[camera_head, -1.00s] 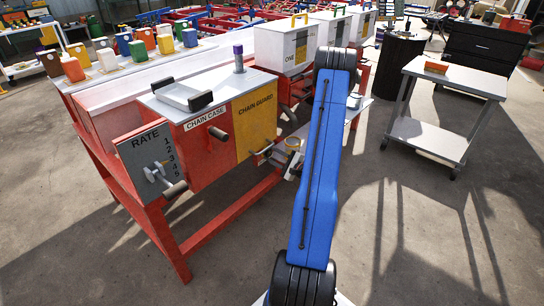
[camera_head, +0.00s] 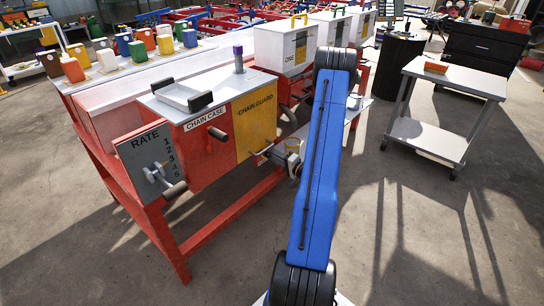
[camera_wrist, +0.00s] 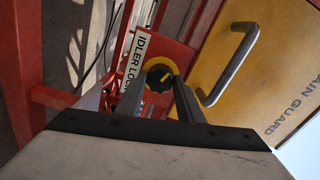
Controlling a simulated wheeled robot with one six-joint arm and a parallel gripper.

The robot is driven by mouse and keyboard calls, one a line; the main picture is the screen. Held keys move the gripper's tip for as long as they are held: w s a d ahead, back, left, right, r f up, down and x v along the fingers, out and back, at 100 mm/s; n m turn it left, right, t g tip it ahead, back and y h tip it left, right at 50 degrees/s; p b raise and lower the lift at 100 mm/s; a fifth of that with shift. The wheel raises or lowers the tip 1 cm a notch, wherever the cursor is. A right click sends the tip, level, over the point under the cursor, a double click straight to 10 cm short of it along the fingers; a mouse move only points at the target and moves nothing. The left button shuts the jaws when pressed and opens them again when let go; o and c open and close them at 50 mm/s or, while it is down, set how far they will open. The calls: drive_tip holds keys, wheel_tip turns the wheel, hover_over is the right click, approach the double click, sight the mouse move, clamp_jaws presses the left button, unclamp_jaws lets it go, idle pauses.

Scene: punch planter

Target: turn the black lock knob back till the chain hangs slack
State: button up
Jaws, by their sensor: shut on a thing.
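In the wrist view, the black lock knob (camera_wrist: 160,75) sits in a yellow ring and carries a yellow pointer mark. The white "IDLER LOCK" label (camera_wrist: 128,62) is beside it on the red panel. My gripper (camera_wrist: 156,84) is at the knob, one finger on either side, shut on it. In the head view my gripper (camera_head: 268,154) is at the front of the machine, below the yellow chain guard (camera_head: 255,125), and the knob cannot be made out. I cannot make out the chain in either view.
The chain guard's grey bar handle (camera_wrist: 228,65) stands out to the right of the knob in the wrist view. The rate panel (camera_head: 157,160) with its lever is left on the machine. A grey trolley (camera_head: 425,135) stands at right. The floor between is clear.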

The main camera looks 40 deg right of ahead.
drive_tip(key=n, duration=1.3)
drive_tip(key=shift+a+n, duration=0.15)
drive_tip(key=shift+n, duration=0.25)
idle(0.4)
drive_tip(key=o, duration=0.8)
drive_tip(key=shift+r, duration=0.1)
drive_tip(key=shift+s, duration=0.1)
